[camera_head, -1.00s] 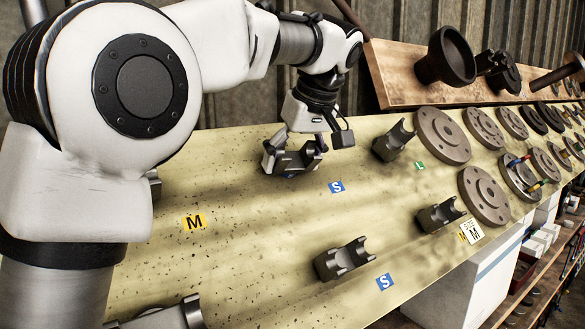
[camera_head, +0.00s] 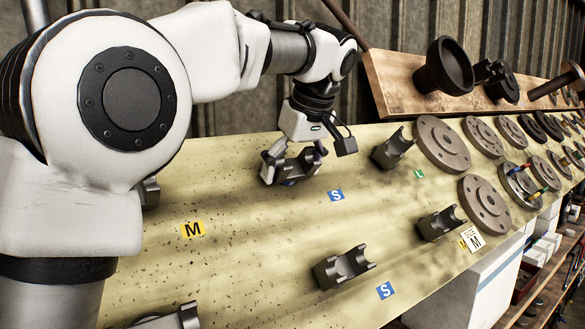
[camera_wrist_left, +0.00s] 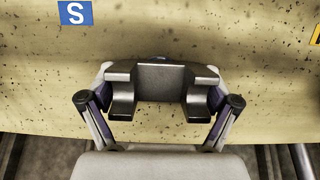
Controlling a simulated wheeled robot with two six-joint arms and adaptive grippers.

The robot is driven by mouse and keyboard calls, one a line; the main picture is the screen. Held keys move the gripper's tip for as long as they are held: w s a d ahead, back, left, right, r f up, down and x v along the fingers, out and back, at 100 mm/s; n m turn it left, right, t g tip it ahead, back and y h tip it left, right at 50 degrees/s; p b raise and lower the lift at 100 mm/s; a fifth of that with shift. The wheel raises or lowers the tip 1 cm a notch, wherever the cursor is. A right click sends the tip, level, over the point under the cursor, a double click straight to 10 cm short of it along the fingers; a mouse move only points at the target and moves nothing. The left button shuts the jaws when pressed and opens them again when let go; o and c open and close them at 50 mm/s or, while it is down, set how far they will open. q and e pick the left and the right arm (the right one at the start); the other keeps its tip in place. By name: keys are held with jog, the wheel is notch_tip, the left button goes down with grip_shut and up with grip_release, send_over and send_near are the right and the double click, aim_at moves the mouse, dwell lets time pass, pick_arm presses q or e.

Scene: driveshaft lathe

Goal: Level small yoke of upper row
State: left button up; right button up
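The small yoke of the upper row (camera_head: 286,168) is a dark metal block with a U-shaped notch, lying on the pale sloping board, left of and above a blue S label (camera_head: 336,195). My left gripper (camera_head: 292,164) is down at this yoke with a finger on either side. In the left wrist view the yoke (camera_wrist_left: 160,82) fills the space between the fingers of the gripper (camera_wrist_left: 160,104). The purple pads lie close against its sides; whether they press on it is unclear. My right gripper is not in view.
Other yokes stand on the board: one at upper right (camera_head: 393,149), one at lower right (camera_head: 441,223) and one at lower middle (camera_head: 343,268). Round flanges (camera_head: 443,144) fill the right side. A wooden shelf (camera_head: 400,88) rises behind.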

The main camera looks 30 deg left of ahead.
pick_arm(q)
jog(key=shift+w+a+f, duration=0.15)
jog(key=shift+w+a, duration=0.05)
jog(key=shift+a, duration=0.05)
jog(key=v, duration=1.2)
jog(key=shift+w, duration=0.1)
